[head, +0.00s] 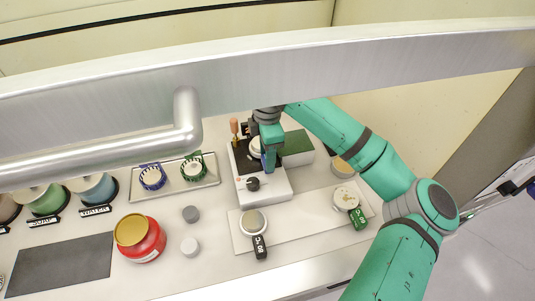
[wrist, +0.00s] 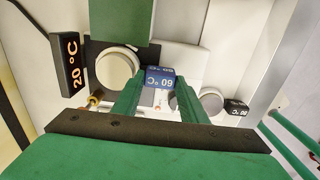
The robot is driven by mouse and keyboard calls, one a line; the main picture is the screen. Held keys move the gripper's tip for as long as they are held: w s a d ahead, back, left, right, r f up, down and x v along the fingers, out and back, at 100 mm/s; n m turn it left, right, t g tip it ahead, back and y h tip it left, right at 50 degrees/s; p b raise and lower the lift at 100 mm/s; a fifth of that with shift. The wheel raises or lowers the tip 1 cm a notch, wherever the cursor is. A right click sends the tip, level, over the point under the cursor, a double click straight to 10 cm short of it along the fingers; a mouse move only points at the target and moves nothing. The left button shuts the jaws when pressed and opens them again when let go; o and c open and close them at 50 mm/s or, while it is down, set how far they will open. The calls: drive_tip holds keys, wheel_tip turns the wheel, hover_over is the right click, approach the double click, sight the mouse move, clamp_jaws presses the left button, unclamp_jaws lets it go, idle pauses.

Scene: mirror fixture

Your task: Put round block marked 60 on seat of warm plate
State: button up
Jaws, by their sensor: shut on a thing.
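My gripper (head: 268,160) is shut on the blue handle (wrist: 160,77) of a round block, whose label reads 60 °C in the wrist view. The block's pale round disc (wrist: 116,72) is left of the handle there, in front of a dark square part of the warm plate. In the head view the disc (head: 257,148) shows just left of my gripper, over the warm plate (head: 265,191). I cannot tell whether it touches the seat. A display (wrist: 72,63) reading 20 °C stands left of the disc in the wrist view.
A green box (head: 298,147) stands right of the warm plate. A pale board in front holds a black-handled round block (head: 253,222) and a green-handled one (head: 345,198). A tray (head: 205,181), red jar (head: 148,240) and small cylinders lie left. A metal bar (head: 300,70) crosses the head view.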

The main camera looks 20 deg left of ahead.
drive_tip(key=shift+f, duration=0.55)
drive_tip(key=o, duration=1.4)
drive_tip(key=shift+c, duration=0.2)
wheel_tip(320, 180, up, 11)
drive_tip(key=shift+f, duration=0.15)
